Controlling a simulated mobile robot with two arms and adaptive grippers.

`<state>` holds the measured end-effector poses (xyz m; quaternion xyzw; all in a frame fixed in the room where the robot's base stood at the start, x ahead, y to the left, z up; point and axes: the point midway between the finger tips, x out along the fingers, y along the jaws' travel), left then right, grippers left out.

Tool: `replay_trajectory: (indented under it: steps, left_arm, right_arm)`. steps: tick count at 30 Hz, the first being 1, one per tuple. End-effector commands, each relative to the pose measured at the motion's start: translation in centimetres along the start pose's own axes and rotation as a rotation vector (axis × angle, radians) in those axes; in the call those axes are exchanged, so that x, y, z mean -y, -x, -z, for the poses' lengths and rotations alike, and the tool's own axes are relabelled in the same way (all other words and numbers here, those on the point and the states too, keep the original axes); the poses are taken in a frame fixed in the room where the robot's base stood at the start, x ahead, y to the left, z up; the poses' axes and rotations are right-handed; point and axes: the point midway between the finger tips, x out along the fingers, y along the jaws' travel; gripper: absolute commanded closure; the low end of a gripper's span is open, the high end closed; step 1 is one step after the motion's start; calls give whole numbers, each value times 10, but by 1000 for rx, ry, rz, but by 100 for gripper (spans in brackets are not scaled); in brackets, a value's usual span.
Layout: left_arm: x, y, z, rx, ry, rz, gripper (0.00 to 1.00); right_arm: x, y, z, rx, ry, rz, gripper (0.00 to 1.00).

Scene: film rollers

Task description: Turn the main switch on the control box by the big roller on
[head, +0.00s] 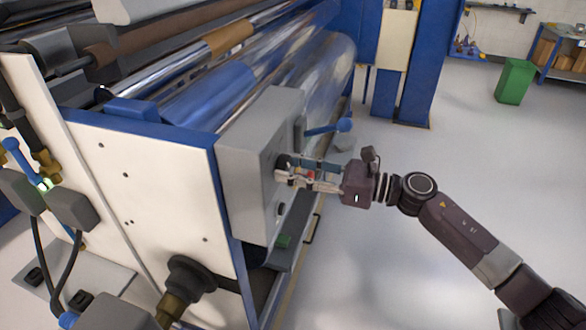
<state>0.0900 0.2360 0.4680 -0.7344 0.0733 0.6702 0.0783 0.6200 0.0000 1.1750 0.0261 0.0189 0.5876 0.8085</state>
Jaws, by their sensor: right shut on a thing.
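The grey control box (242,175) is mounted on the end of the roller machine, beside the big shiny roller (325,75). The main switch (283,162) is a dark knob on the box's right-hand face, with a bit of red showing near it. My right gripper (285,170) reaches in from the right and its fingers are shut on the switch. The fingers partly cover the switch, so its turned position cannot be read.
A blue-handled lever (330,127) sticks out just above my right gripper. The floor (420,160) to the right is clear. A green bin (514,81) stands at the back right.

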Motion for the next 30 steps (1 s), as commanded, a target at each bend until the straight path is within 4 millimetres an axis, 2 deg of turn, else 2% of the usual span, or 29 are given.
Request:
replay_trajectory:
  steps: [11, 30]
  left_arm:
    - [-1, -1, 0, 0, 1, -1, 72]
    - [-1, 10, 1, -1, 0, -2, 72]
  right_arm:
    - [0, 0, 0, 0, -130, 1, 88]
    - [-3, 0, -3, -1, -715, 1, 88]
